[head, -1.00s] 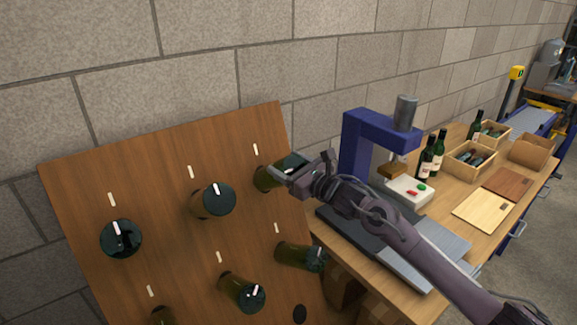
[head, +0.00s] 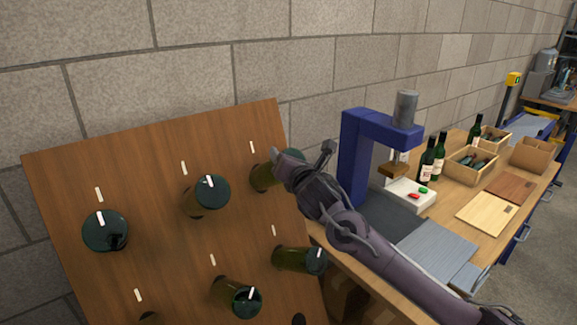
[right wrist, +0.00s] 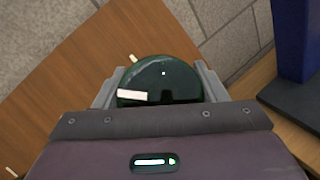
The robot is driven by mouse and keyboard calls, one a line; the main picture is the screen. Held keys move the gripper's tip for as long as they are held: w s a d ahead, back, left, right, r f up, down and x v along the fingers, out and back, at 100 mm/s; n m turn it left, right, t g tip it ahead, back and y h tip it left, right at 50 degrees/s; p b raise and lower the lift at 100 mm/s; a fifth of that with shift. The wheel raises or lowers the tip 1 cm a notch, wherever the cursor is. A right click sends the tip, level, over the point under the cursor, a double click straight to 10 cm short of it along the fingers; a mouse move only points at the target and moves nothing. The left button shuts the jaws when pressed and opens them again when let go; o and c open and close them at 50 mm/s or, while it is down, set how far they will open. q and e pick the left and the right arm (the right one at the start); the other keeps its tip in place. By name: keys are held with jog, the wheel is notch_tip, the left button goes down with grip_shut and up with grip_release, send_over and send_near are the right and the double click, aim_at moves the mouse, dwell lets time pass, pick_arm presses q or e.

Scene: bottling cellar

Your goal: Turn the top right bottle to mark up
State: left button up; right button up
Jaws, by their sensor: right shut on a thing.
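The top right bottle (head: 262,177) lies neck-first in the wooden board, its dark green base facing out. My right gripper (head: 287,160) is shut on its base end and hides most of it in the head view. In the right wrist view the round base (right wrist: 165,75) sits between the two fingers of my right gripper (right wrist: 157,88). A white mark (right wrist: 132,95) on the base lies at its left side in that view. The board's white tick (right wrist: 133,58) shows at the base's upper left edge, apart from the mark. My left gripper is not in view.
Several other bottles stick out of the board (head: 150,170), one close below the held bottle (head: 298,260). A blue press (head: 358,145) stands on the bench to the right, near my right arm. A block wall is behind.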

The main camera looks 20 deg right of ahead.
jog(key=shift+m+g+h, duration=0.4)
jog(key=shift+m+h, duration=0.5)
jog(key=shift+m, duration=0.3)
jog(key=shift+d+m+g+h, duration=0.15)
jog(key=shift+m+g+h, duration=0.25)
jog(key=shift+m, duration=0.7)
jog(key=m+g+h, duration=0.1)
jog(key=m, duration=0.1)
jog(key=shift+d+m+h, duration=0.1)
jog(key=shift+m+h, duration=0.2)
jog(key=shift+s+f+m+g+p, duration=0.1)
jog(key=shift+m+g+p, duration=0.35)
jog(key=shift+m, duration=0.15)
jog(key=shift+s+f+m+g+p, duration=0.1)
jog(key=shift+m+g+p, duration=0.3)
jog(key=shift+m, duration=0.2)
jog(key=shift+d+h, duration=0.1)
jog(key=shift+h, duration=0.2)
jog(key=o, duration=1)
jog(key=shift+f, duration=0.1)
